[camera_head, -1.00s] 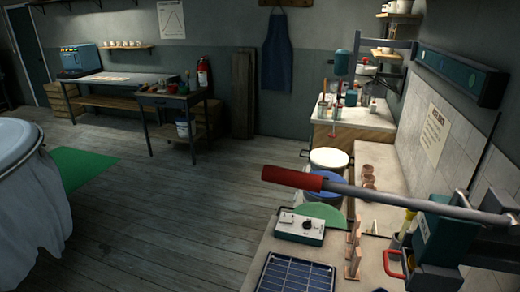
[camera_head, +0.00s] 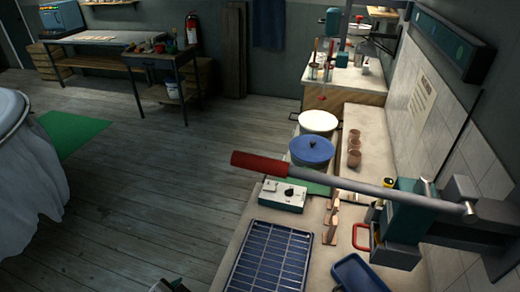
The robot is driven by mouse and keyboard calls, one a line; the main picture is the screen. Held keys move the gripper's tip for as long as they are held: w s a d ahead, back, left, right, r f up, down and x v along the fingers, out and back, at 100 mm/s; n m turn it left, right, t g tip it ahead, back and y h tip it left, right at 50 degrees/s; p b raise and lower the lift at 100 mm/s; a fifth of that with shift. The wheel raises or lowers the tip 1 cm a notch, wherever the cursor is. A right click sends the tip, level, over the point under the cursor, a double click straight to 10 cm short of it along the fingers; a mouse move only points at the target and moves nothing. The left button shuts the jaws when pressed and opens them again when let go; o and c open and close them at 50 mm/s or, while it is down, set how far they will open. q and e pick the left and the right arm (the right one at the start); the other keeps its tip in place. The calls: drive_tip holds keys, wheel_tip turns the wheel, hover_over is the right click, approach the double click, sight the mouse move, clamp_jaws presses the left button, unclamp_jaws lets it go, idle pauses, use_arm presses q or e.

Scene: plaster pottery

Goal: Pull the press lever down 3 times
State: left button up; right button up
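The press lever (camera_head: 350,184) is a long grey metal bar with a red grip (camera_head: 262,165) at its free end. It reaches left from the teal press (camera_head: 402,212) at the right, out over the bench. The grip stands free and nothing holds it. No gripper fingers can be made out in the head view. A small dark part shows at the bottom edge, left of the middle, too cut off to identify.
Below the lever lie a blue rack (camera_head: 270,258), a control box (camera_head: 283,196) and a blue tray (camera_head: 358,274) on the bench. A blue-lidded bucket (camera_head: 312,150) and a white-lidded bucket (camera_head: 318,121) stand behind. The wooden floor (camera_head: 170,180) to the left is open.

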sight(253, 170)
use_arm(q)
drive_tip(key=w+d+r+m+t+h+p, duration=0.1)
drive_tip(key=w+d+r+m+t+h, duration=0.2)
drive_tip(key=r, duration=0.5)
drive_tip(key=d+r+m+t+h, duration=0.1)
drive_tip(key=d+r+m+h, duration=0.1)
drive_tip(key=r+m, duration=0.45)
drive_tip(key=w+d+r+m+t+h+p, duration=0.1)
drive_tip(key=w+d+r+m+t+h, duration=0.15)
drive_tip(key=r, duration=0.75)
drive_tip(key=s+d+r+m+h, duration=0.4)
drive_tip(key=s+r+m, duration=0.1)
drive_tip(key=r+m, duration=0.25)
drive_tip(key=shift+h, duration=0.25)
drive_tip(key=b+x, duration=0.1)
drive_tip(key=x, duration=0.2)
drive_tip(key=b+x, duration=0.1)
drive_tip(key=x, duration=0.3)
drive_tip(key=r+b+x, duration=0.1)
drive_tip(key=x, duration=0.3)
drive_tip(key=shift+d+r, duration=0.1)
drive_tip(key=shift+d, duration=0.1)
drive_tip(key=shift+w+d, duration=0.3)
drive_tip(key=shift+w, duration=0.1)
clamp_jaws()
